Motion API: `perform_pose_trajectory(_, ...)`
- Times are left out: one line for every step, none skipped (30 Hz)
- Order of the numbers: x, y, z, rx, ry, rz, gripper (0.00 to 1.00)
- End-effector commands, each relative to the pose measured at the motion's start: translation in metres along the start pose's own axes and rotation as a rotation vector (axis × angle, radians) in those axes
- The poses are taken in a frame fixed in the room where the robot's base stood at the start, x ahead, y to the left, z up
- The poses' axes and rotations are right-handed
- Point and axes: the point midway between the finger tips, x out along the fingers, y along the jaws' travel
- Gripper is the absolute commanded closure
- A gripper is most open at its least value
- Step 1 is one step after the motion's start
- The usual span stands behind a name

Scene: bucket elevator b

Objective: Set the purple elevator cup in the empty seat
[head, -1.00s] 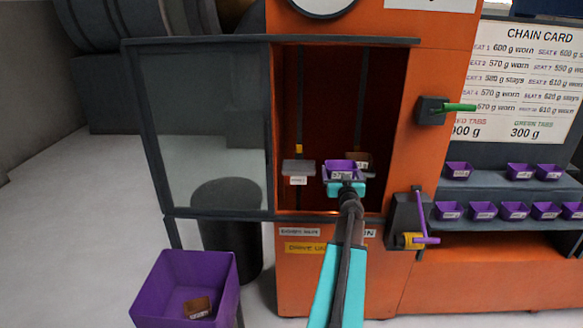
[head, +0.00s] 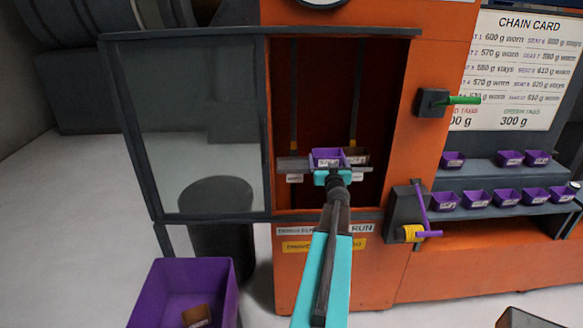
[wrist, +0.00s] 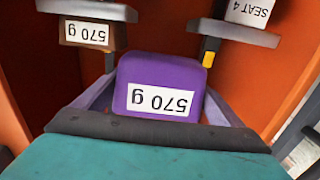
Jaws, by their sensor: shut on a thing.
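The purple elevator cup (head: 327,155), labelled 570 g, is upright in my gripper (head: 332,175) inside the orange housing's opening. In the wrist view, which is upside down, the cup (wrist: 160,75) sits between the two grey fingers of my gripper (wrist: 158,100). The empty seat (head: 291,165) is a grey plate just left of the cup; its tag reads SEAT 4 in the wrist view (wrist: 235,32). The cup appears apart from this plate there. The cup hides part of the head view of the seat.
A brown cup (head: 357,155) sits on the right-hand seat, close beside the purple cup. A glazed door (head: 195,130) stands open at left. A green lever (head: 462,100) and a purple crank (head: 421,210) are at right. A purple bin (head: 150,300) holds another brown cup.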

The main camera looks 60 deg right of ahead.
Motion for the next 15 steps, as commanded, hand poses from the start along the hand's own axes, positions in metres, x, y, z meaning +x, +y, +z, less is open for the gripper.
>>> perform_pose_trajectory(0.000, -0.002, -0.001, 0.000, 0.002, -0.003, 0.51)
perform_pose_trajectory(0.001, -0.003, -0.001, 0.000, 0.002, -0.003, 0.51)
perform_pose_trajectory(0.001, -0.004, -0.001, 0.000, 0.002, -0.004, 0.51)
perform_pose_trajectory(0.002, -0.005, -0.001, 0.000, 0.002, -0.005, 0.51)
perform_pose_trajectory(0.004, -0.007, -0.001, 0.000, 0.002, -0.005, 0.51)
perform_pose_trajectory(0.006, -0.009, 0.000, 0.001, 0.002, -0.005, 0.51)
perform_pose_trajectory(0.008, -0.011, 0.000, 0.002, 0.002, -0.005, 0.51)
perform_pose_trajectory(0.010, -0.013, 0.000, 0.002, 0.002, -0.005, 0.51)
perform_pose_trajectory(0.013, -0.017, 0.001, 0.000, 0.002, -0.007, 0.51)
perform_pose_trajectory(0.016, -0.021, 0.001, 0.001, 0.002, -0.008, 0.51)
perform_pose_trajectory(0.019, -0.025, 0.002, 0.002, 0.002, -0.008, 0.51)
perform_pose_trajectory(0.024, -0.029, 0.003, 0.001, 0.002, -0.008, 0.51)
perform_pose_trajectory(0.027, -0.033, 0.003, 0.001, 0.002, -0.008, 0.51)
perform_pose_trajectory(0.031, -0.037, 0.004, 0.002, 0.003, -0.008, 0.51)
perform_pose_trajectory(0.035, -0.043, 0.004, 0.001, 0.003, -0.009, 0.51)
